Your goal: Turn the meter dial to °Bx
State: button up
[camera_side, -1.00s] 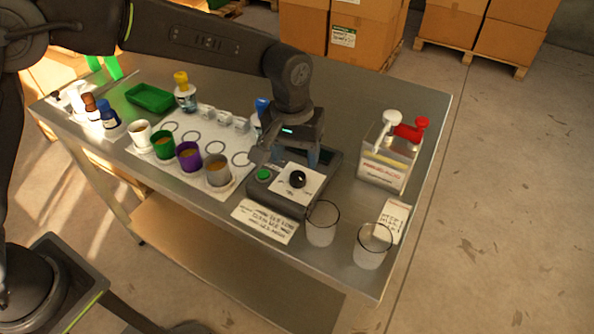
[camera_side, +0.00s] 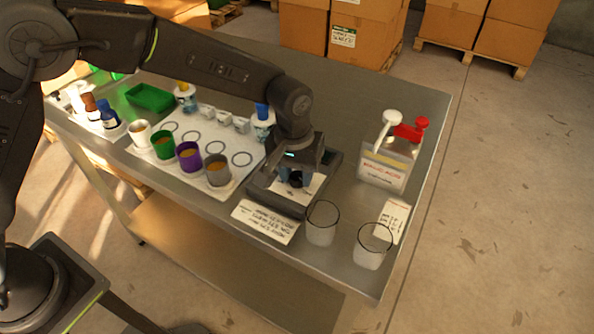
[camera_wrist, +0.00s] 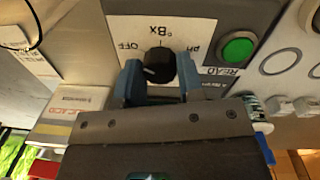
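The black meter dial (camera_wrist: 160,67) sits on a white plate marked OFF, °Bx and pH. In the wrist view, °Bx is above the dial, OFF is to its upper left and pH to its right. A pale mark shows on the dial's left side, on the OFF side and away from °Bx. My gripper (camera_wrist: 161,75) has its two blue fingers on either side of the dial, very close to it. I cannot tell if they press on it. In the side view, my gripper (camera_side: 297,178) is down over the meter (camera_side: 284,203) and partly hides the dial.
The green button (camera_wrist: 237,49) is beside the dial plate. Two clear beakers (camera_side: 321,223) (camera_side: 368,246) stand right of the meter, and a jug labelled malic acid (camera_side: 383,168) behind them. Several cups stand on a white mat (camera_side: 205,125) to the left.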

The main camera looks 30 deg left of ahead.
jog(key=c, duration=0.4)
jog(key=shift+m, duration=0.3)
jog(key=m, duration=0.5)
jog(key=shift+m, duration=0.3)
jog(key=m, duration=0.5)
jog(key=shift+w+g, duration=0.1)
jog(key=shift+g, duration=0.2)
jog(key=shift+m, duration=0.4)
jog(key=o, duration=0.9)
